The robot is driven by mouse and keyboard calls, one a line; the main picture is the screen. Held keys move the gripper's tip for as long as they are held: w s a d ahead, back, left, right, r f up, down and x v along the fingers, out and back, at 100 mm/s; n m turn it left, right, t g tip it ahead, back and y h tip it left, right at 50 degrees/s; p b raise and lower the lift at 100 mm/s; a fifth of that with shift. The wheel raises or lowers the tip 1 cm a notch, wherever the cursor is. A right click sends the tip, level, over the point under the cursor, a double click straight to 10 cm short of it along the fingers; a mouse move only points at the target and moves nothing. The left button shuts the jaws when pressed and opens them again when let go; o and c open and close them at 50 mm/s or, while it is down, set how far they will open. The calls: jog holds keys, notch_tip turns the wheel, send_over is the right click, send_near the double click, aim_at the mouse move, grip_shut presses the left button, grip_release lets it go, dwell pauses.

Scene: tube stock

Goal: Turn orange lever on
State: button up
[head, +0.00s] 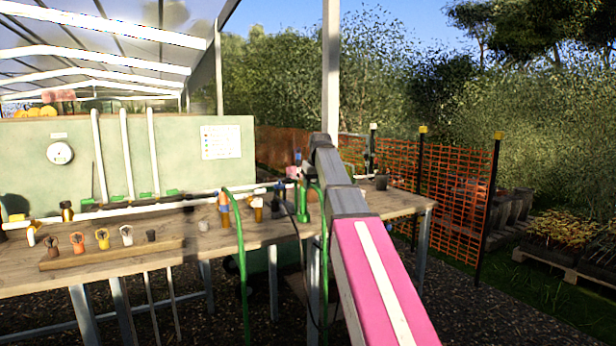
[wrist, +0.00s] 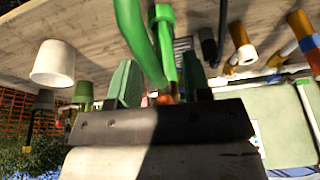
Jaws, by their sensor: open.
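My gripper (wrist: 158,72) is open in the wrist view, with one green finger on each side of a green hose (wrist: 135,35) and a green upright fitting (wrist: 163,45). A small orange-red piece (wrist: 163,98) shows low between the fingers, mostly hidden by the gripper body. It may be the orange lever, but I cannot tell its position or whether a finger touches it. In the head view my pink and grey arm reaches over the right part of the bench and hides most of the gripper.
A white cup (wrist: 52,65) stands left of the fingers in the wrist view; orange-topped tubes (wrist: 243,42) are at the right. The wooden bench (head: 215,240) also holds a rack of small cups (head: 110,252). Another green hose (head: 240,260) hangs over its front edge.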

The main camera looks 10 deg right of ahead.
notch_tip(320, 180, up, 13)
jog(key=w+n, duration=0.1)
jog(key=shift+t, duration=0.4)
jog(key=x, duration=1.1)
grip_shut()
